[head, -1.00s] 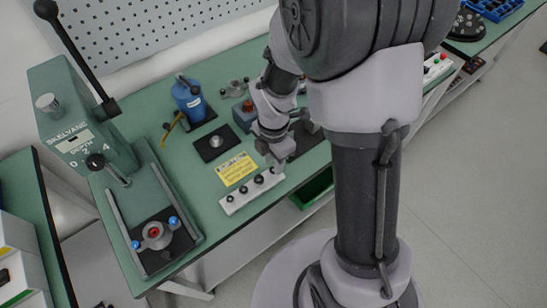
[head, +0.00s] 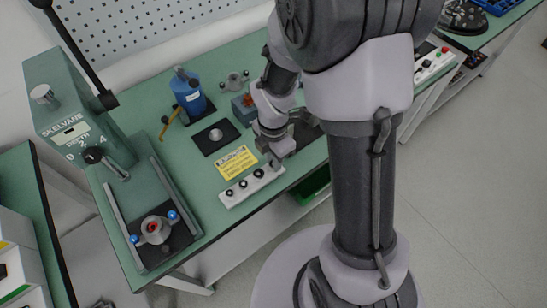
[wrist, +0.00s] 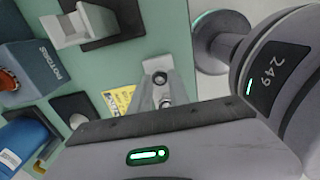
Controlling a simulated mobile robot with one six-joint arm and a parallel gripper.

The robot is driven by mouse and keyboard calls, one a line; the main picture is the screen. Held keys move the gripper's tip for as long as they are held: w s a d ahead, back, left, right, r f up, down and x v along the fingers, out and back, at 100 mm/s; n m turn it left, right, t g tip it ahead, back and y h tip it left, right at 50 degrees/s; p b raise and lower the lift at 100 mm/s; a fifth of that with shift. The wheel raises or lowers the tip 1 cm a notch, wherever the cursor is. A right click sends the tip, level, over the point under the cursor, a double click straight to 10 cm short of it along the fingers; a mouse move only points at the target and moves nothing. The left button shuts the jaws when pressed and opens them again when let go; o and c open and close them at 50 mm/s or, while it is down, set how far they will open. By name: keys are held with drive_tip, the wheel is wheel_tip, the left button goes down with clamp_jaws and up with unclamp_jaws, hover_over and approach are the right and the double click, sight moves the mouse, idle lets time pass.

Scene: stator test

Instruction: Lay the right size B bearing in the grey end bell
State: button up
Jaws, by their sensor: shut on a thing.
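A white rack (head: 236,199) stands near the bench's front edge and holds a row of small dark ring bearings (head: 243,184). My gripper (head: 275,162) is at the rack's right end, shut on the rightmost bearing, which its fingers mostly hide in the head view. In the wrist view, my gripper's fingers (wrist: 166,98) point at the pale rack, with a dark ring (wrist: 160,78) at their tips. A grey round part with a red centre (head: 155,229) sits on the press bed. A grey lobed part (head: 234,79) stands at the back. I cannot tell which is the end bell.
A yellow sheet (head: 236,163) lies behind the rack.

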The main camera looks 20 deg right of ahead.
wheel_tip(320, 180, up, 3)
drive_tip(key=p, duration=0.3)
drive_tip(key=shift+r, duration=0.1)
idle(0.4)
